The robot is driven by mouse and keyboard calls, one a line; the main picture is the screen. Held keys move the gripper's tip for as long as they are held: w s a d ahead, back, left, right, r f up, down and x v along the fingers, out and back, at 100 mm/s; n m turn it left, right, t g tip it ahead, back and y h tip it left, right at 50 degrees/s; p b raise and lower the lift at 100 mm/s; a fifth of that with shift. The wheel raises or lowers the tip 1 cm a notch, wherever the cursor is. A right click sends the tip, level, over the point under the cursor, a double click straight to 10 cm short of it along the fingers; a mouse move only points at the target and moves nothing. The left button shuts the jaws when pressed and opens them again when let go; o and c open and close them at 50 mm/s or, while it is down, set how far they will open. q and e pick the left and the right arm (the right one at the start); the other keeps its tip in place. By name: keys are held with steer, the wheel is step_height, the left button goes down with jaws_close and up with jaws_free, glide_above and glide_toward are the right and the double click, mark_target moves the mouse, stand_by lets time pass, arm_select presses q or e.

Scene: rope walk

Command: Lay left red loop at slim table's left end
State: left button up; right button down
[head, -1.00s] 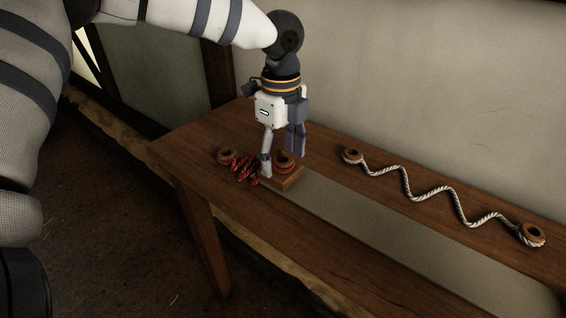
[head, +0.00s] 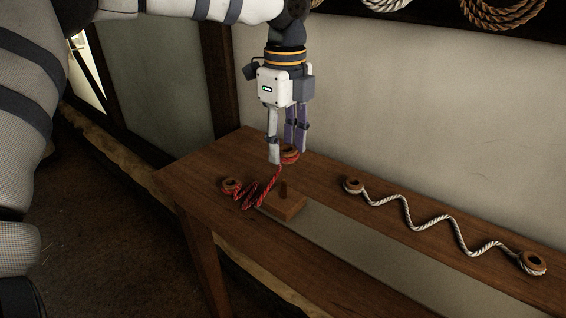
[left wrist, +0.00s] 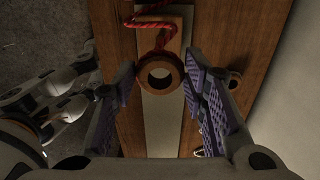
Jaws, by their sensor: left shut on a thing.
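My left gripper (head: 287,156) is shut on a brown ring, the loop (head: 291,153) at one end of the red rope (head: 268,183). It holds this loop above the slim table (head: 195,167), over the wooden block. In the left wrist view the loop (left wrist: 147,77) sits between the two fingertips. The red rope hangs from it and zigzags down to the left. Its other loop (head: 231,186) lies on the table's left end. The wooden block (head: 282,209) has a bare upright peg. My right gripper is out of view.
A white rope (head: 408,192) with a brown ring at each end lies along the table's wall side. A grey strip (head: 350,233) runs along the middle from the block. Coiled ropes (head: 503,14) hang on the wall. Table is bare left of the red rope.

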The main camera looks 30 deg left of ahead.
arm_select(q)
steer(key=shift+r, duration=0.35)
steer(key=shift+f, duration=0.1)
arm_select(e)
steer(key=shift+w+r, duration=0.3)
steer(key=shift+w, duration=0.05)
arm_select(q)
steer(key=w+a, duration=0.3)
steer(key=a, duration=0.5)
steer(key=shift+a, duration=0.25)
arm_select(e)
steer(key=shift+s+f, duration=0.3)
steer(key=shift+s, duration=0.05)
